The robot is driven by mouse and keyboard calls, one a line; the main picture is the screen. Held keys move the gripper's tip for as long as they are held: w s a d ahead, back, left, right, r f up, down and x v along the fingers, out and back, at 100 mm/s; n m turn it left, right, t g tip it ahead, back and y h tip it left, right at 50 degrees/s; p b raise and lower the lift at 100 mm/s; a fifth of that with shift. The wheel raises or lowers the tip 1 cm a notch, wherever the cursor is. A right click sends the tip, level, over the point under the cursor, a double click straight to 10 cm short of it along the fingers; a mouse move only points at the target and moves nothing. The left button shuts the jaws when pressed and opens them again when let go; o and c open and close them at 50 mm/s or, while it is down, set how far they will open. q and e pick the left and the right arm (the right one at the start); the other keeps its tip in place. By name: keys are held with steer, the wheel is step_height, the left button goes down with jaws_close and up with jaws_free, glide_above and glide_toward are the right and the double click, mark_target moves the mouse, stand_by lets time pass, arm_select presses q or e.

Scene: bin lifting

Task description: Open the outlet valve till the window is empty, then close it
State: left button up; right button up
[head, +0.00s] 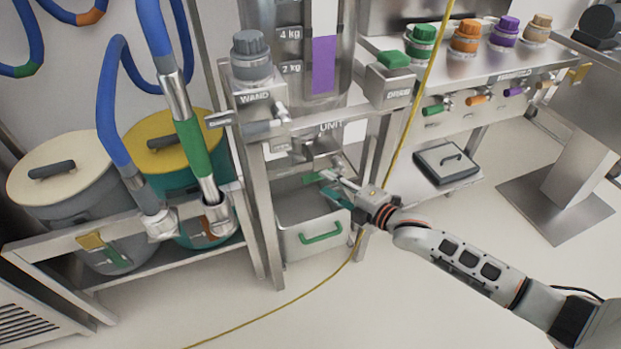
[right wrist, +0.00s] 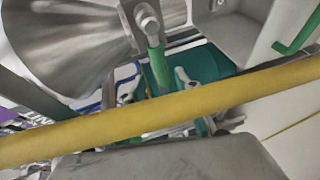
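The outlet valve (head: 312,178) has a green lever under the steel hopper (right wrist: 65,40). In the right wrist view the green lever (right wrist: 156,60) points down toward the gap between my fingertips. My right gripper (head: 335,188) looks open, with its fingers close to the lever; whether they touch it is unclear. Its fingers also show in the right wrist view (right wrist: 160,90), partly hidden by a yellow cable. The window (head: 323,65) shows a purple fill up to about the 4 kg mark, white above. My left gripper is not in view.
A steel bin (head: 283,222) with a green handle stands below the valve. A yellow cable (head: 403,150) hangs close to my right wrist and crosses its camera view (right wrist: 220,98). Lidded drums (head: 65,170) and blue hoses stand left.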

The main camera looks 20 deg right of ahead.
mark_target(317, 180)
steer(key=x, duration=0.1)
steer(key=b+x, duration=0.1)
steer(key=x, duration=0.2)
steer(key=shift+w+a+f, duration=0.15)
steer(key=shift+w+f, duration=0.1)
steer(key=shift+f, duration=0.15)
steer(key=shift+w+a+b, duration=0.25)
steer(key=shift+w+b, duration=0.05)
steer(key=shift+w, duration=0.25)
steer(key=shift+w+r, duration=0.1)
steer(key=shift+w, duration=0.05)
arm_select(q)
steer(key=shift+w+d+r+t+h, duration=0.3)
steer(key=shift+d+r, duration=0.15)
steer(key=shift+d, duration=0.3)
arm_select(e)
jaws_close()
